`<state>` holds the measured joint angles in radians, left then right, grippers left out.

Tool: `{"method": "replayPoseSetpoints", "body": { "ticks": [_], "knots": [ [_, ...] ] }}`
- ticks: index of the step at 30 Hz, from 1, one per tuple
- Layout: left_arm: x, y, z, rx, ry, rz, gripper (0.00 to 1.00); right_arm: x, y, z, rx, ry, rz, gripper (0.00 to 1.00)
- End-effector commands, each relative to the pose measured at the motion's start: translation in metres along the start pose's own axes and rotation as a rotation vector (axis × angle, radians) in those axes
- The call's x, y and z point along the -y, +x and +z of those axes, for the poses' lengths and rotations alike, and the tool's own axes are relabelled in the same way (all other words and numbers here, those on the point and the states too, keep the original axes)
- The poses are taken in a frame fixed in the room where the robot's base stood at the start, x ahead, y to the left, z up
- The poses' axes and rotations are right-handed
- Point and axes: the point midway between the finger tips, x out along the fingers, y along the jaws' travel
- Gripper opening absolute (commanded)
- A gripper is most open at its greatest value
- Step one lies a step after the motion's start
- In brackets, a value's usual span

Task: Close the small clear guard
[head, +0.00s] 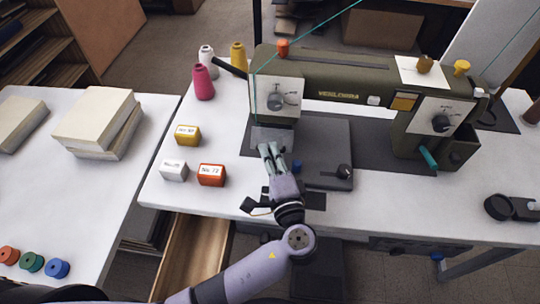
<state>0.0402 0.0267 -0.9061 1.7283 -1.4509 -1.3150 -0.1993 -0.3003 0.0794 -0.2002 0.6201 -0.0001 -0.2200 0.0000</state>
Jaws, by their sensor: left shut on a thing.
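An olive sewing machine (345,92) stands on the white table. The small clear guard (272,134) is a greyish see-through plate at the foot of the machine's left head, below the dial plate. My left gripper (268,149) reaches up from the front, its fingers together on the guard's lower edge. The fingers cover part of the guard, and its exact tilt is hard to tell. My right gripper is not in view.
A dark machine bed (325,150) lies to the right. An open drawer (195,255) juts out below.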

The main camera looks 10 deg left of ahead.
Motion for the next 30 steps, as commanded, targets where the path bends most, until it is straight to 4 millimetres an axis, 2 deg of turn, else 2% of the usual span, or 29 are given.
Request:
{"method": "replayPoseSetpoints", "body": {
  "ticks": [3,4,8,19,23,30],
  "knots": [
    [0.0,0.0,0.0,-0.001,-0.001,0.001,0.0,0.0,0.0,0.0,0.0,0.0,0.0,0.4],
    [0.0,0.0,0.0,-0.001,-0.001,0.001,0.08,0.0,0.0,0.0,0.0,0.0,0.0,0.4],
    [0.0,0.0,0.0,-0.001,0.0,0.001,0.17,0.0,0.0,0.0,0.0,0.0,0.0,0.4],
    [0.0,-0.005,0.0,-0.001,0.0,0.003,0.17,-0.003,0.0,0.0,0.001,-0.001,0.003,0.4],
    [-0.001,-0.024,-0.001,-0.003,-0.001,0.005,0.17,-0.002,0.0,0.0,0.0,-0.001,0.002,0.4],
    [-0.001,-0.076,0.0,-0.002,-0.001,0.005,0.17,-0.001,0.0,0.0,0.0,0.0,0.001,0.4]
  ]
}}
